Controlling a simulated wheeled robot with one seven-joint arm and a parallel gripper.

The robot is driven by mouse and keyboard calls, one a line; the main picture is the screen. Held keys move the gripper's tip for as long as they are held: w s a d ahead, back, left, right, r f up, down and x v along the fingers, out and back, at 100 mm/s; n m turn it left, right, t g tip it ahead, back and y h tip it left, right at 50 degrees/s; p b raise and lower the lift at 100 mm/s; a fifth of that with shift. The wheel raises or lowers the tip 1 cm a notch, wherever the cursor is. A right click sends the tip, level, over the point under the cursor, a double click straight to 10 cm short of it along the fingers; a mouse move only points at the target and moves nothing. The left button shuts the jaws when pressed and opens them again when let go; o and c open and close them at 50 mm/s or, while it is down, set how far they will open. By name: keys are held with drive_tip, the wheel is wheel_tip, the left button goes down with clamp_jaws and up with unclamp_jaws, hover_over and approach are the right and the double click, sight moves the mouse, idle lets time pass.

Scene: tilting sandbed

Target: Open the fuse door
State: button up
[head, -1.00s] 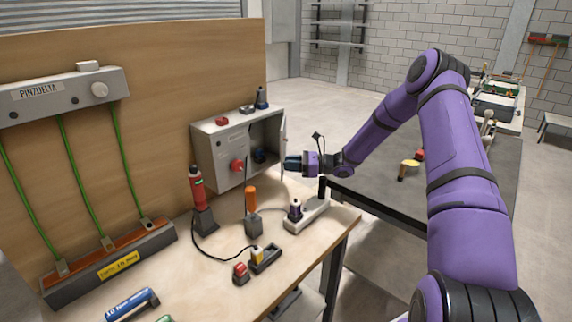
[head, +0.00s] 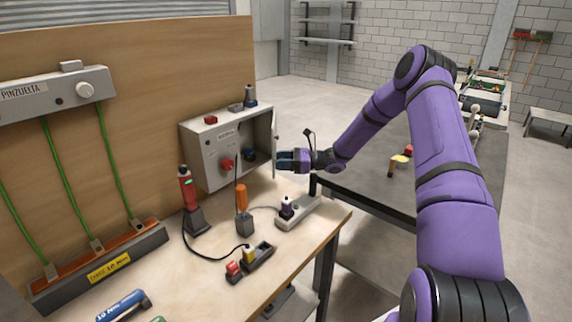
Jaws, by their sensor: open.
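A grey fuse box (head: 205,160) is mounted on the wooden back panel, with a red knob (head: 226,164) on its front. The right part of the box is uncovered, and dark items show inside. Its fuse door (head: 273,135) stands out at the box's right edge as a thin, nearly edge-on pale panel. My gripper (head: 283,160) is just right of the door's lower half, pointing left at it with open jaws. I cannot tell whether the fingers touch the door.
Below the box, the bench holds a red tool in a stand (head: 187,190), an orange-handled tool (head: 241,200) and a power strip (head: 298,213). Small blocks sit on the box top. A dark table (head: 370,185) stands to the right, under my arm.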

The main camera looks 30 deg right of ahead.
drive_tip(key=shift+r, duration=0.45)
wheel_tip(320, 180, up, 3)
drive_tip(key=shift+f, duration=0.1)
drive_tip(key=s+a+r, duration=0.1)
drive_tip(key=s+a, duration=0.1)
drive_tip(key=s, duration=1.4)
drive_tip(key=shift+a, duration=0.2)
drive_tip(key=shift+w, duration=0.1)
